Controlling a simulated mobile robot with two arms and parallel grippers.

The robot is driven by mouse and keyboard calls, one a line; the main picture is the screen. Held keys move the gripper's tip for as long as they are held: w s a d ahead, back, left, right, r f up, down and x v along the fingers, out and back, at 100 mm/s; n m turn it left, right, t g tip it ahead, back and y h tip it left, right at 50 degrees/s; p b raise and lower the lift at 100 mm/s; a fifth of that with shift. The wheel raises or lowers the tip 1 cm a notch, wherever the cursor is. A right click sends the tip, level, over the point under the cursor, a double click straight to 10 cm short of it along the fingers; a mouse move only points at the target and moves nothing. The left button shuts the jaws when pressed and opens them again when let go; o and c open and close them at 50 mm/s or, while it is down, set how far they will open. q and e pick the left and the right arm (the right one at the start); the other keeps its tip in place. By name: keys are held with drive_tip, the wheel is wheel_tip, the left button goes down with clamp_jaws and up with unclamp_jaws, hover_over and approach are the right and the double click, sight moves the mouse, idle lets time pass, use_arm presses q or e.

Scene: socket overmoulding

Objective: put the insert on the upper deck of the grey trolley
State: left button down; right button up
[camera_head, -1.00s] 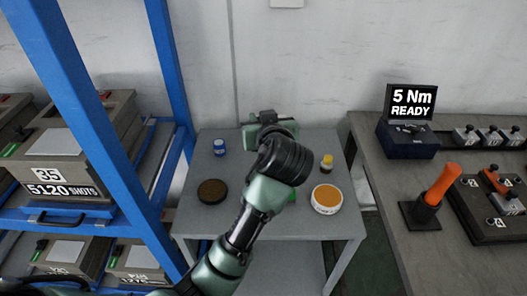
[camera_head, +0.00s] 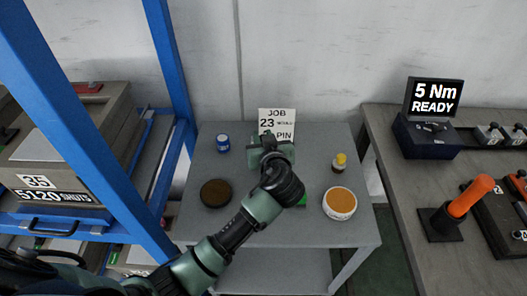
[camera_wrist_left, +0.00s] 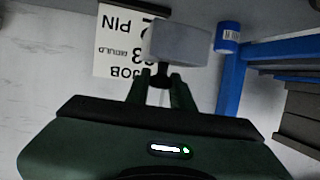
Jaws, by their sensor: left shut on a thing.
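My left gripper (camera_head: 268,145) is over the back middle of the upper deck of the grey trolley (camera_head: 238,225). In the left wrist view my left gripper (camera_wrist_left: 163,80) is shut on a pale grey block with a dark stem, which appears to be the insert (camera_wrist_left: 180,42). In the head view the gripper and forearm hide the insert. I cannot tell whether it touches the deck. My right gripper is not in view.
A blue rack (camera_head: 165,75) stands left, a workbench (camera_head: 400,180) right.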

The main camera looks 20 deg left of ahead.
use_arm(q)
drive_tip(key=shift+f, duration=2.9)
drive_tip(key=shift+f, duration=0.1)
drive_tip(key=c, duration=1.2)
unclamp_jaws()
drive_tip(key=b+v, duration=0.1)
drive_tip(key=v, duration=1.1)
